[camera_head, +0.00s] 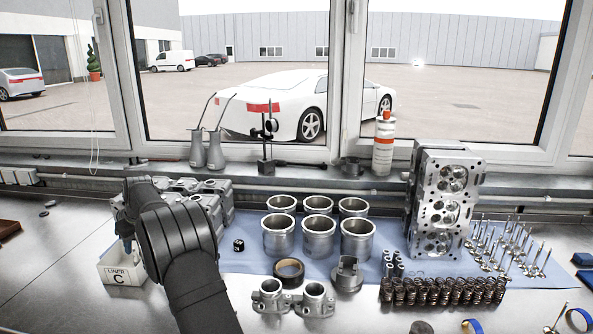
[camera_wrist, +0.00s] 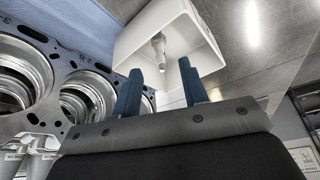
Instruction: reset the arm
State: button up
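My gripper (camera_wrist: 159,65) is open in the wrist view, with its two blue fingers apart and nothing between them. It points toward a white open box (camera_wrist: 205,55), which holds a small metal stem-like part (camera_wrist: 160,48). In the head view my dark arm reaches in from the bottom left, and its wrist hides most of the gripper. The white box (camera_head: 120,275), labelled "LINER C", stands below and beside the wrist there.
A grey engine block (camera_head: 215,190) stands just behind and right of my wrist; its round bores (camera_wrist: 85,97) show in the wrist view. Several cylinder liners (camera_head: 318,237), a cylinder head (camera_head: 440,210), springs (camera_head: 440,291) and valves lie to the right. The bench's left front is bare.

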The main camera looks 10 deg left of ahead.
aim_at(136, 252)
jog(key=x, duration=0.7)
jog(key=shift+a+f, duration=0.1)
jog(key=shift+a, duration=0.05)
jog(key=shift+r, duration=1.7)
jog(key=shift+f, duration=0.1)
